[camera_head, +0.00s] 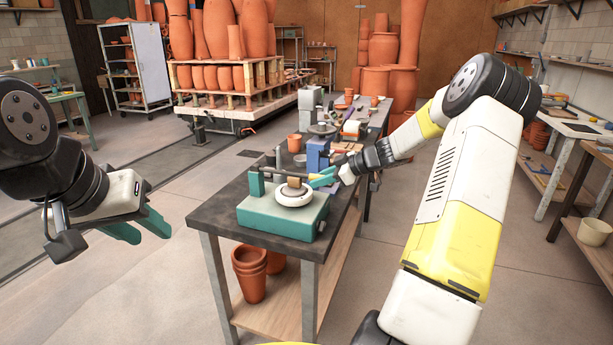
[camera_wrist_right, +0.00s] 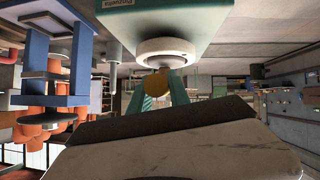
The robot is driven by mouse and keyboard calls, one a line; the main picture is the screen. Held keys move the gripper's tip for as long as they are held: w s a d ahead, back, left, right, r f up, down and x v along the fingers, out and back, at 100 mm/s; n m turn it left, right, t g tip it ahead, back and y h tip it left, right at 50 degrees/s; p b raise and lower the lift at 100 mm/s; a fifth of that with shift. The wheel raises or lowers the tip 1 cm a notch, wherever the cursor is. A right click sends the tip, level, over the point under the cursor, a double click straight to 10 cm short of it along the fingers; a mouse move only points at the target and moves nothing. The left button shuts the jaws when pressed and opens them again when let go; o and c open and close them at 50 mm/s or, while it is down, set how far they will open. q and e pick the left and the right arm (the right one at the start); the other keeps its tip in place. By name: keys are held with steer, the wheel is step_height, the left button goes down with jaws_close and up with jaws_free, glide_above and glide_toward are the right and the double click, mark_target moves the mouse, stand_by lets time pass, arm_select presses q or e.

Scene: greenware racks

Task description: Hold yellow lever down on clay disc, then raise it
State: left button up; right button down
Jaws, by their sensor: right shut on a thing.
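A teal press machine (camera_head: 265,216) stands on the near end of the dark bench. My right gripper (camera_head: 316,180) reaches in from the right and is shut on this lever. I cannot make out the clay disc or whether the lever touches it. My left gripper (camera_head: 152,236) is open and empty, left of the bench.
A blue device (camera_head: 318,154) stands behind the machine, with more tools farther along the bench. Terracotta pots (camera_head: 249,272) stand on the bench's lower shelf. A loaded pottery rack (camera_head: 235,95) is at the back. Floor left of the bench is clear.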

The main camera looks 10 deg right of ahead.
steer(key=c, duration=1.2)
jaws_free()
steer(key=shift+c, duration=0.2)
steer(key=v, duration=0.7)
steer(key=shift+s+d+r, duration=0.2)
